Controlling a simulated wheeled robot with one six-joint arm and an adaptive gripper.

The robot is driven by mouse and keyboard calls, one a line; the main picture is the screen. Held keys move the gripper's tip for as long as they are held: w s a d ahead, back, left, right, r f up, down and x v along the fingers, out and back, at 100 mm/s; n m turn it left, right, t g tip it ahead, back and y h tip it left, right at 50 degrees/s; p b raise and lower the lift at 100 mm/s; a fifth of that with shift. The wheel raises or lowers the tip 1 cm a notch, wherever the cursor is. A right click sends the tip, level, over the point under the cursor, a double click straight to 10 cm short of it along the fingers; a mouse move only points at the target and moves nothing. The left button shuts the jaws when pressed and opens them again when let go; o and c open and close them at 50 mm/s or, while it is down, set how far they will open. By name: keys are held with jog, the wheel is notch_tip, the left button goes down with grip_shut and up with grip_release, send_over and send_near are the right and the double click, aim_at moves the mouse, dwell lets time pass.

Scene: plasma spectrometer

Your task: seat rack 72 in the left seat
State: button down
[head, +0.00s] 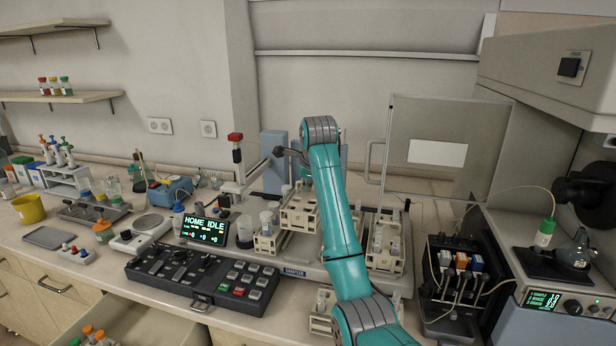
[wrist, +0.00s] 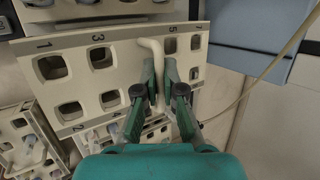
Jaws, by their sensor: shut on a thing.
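A cream rack (wrist: 85,75) with square openings and the numbers 1, 3 and 5 fills the upper left of the wrist view. My gripper (wrist: 159,80) is shut on its upright bent handle. In the head view a cream rack (head: 299,216) with pale tubes shows beside my arm, seemingly the same one; my gripper is hidden behind the arm there. It appears raised above the sampler's grey base (head: 308,270). Other cream racks stand on the base at the left (head: 268,244) and right (head: 384,262). The number 72 cannot be read, and I cannot make out the left seat.
A black display reading HOME IDLE (head: 204,231) stands left of the racks, with a dark keypad panel (head: 200,275) in front. Another rack (head: 320,322) sits at the front, partly behind my arm. A clear panel (head: 445,150) stands behind at the right, beside a black pump unit (head: 455,285).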

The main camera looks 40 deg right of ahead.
jog(key=shift+f, duration=4.15)
jog(key=shift+f, duration=0.4)
jog(key=c, duration=1.2)
grip_release()
jog(key=v, duration=1.1)
jog(key=shift+s+a+r, duration=0.1)
jog(key=shift+s+r, duration=0.1)
jog(key=shift+r, duration=0.2)
jog(key=shift+s+a, duration=0.1)
jog(key=shift+s, duration=0.05)
